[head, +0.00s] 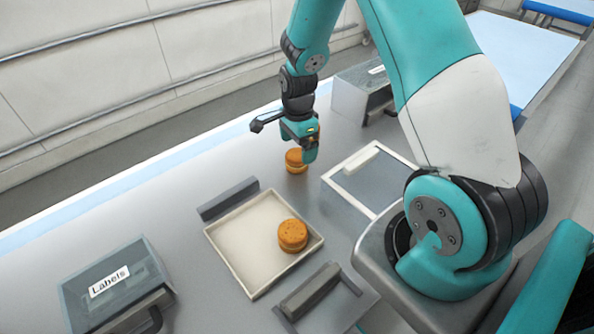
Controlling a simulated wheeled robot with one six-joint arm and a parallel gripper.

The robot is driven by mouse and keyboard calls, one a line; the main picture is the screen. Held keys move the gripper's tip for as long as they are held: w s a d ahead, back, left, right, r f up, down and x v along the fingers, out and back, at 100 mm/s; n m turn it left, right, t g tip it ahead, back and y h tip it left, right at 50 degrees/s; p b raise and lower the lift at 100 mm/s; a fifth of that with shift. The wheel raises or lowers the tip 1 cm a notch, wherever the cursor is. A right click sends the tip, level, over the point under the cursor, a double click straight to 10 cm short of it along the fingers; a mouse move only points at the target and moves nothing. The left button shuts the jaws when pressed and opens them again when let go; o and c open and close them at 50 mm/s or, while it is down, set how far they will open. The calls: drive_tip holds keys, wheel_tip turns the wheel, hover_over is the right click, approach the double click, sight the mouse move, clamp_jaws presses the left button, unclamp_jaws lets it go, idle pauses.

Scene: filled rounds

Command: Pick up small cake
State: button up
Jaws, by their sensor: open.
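One small round orange-brown cake (295,161) stands on the metal table. My gripper (309,157) is right at this cake, pointing down, and a finger covers part of its right side. The gripper is open; whether its fingers touch the cake I cannot tell. A second, similar small cake (292,236) sits in the cream tray (230,261), toward its right side.
A dark grey bar (228,199) lies at the tray's back edge. A box marked Labels (88,302) stands at front left. A handled grey lid or panel (303,305) lies in front, a white-framed panel (354,192) to the right. A grey box (350,103) stands behind.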

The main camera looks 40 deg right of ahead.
sight(298, 153)
wheel_tip(298, 153, down, 6)
drive_tip(key=b, duration=0.4)
drive_tip(key=shift+w+d, duration=0.1)
drive_tip(key=shift+w, duration=0.05)
drive_tip(key=c, duration=0.7)
